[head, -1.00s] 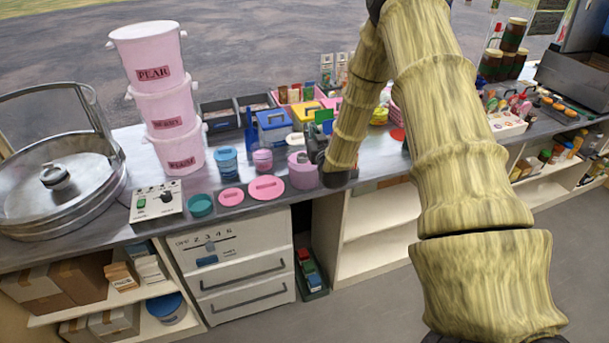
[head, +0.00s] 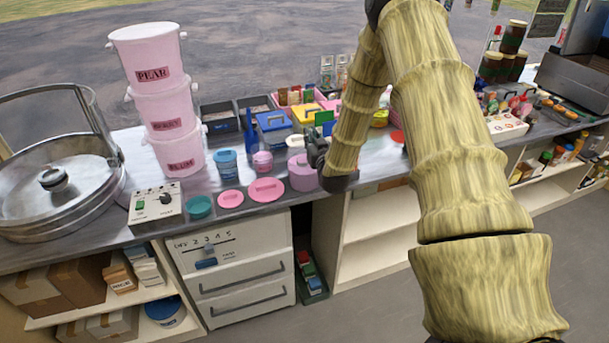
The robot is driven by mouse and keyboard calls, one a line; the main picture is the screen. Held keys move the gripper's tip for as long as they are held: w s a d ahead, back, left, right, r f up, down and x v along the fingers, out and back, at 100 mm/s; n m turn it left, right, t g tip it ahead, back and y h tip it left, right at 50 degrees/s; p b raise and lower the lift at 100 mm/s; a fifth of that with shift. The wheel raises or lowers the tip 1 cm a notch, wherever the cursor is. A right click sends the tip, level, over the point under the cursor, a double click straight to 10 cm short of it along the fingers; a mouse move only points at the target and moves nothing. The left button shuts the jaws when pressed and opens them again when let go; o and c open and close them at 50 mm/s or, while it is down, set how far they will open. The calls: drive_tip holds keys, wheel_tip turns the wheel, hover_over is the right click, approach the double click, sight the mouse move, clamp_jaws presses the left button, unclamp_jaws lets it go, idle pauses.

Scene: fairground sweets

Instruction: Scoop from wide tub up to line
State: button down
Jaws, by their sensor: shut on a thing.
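A mauve-pink tub (head: 301,174), the widest of the small tubs near the arm, stands on the counter. My gripper (head: 315,150) is a dark shape just above and behind its right side, partly hidden by my wrist. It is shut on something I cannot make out. Whether it touches the tub is unclear. Two flat pink lids (head: 267,189) (head: 231,199) lie in front. No fill line or tub contents can be made out.
Stacked pink buckets (head: 168,111), a control box (head: 154,203) and a large metal pan (head: 55,182) stand at left. A blue bottle (head: 250,136), a blue-lidded box (head: 273,125) and a yellow-lidded box (head: 307,115) stand behind the tubs. The counter's front edge is close.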

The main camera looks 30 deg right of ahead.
wheel_tip(320, 180, up, 8)
drive_tip(key=p, duration=0.3)
drive_tip(key=shift+f, duration=0.1)
idle(0.5)
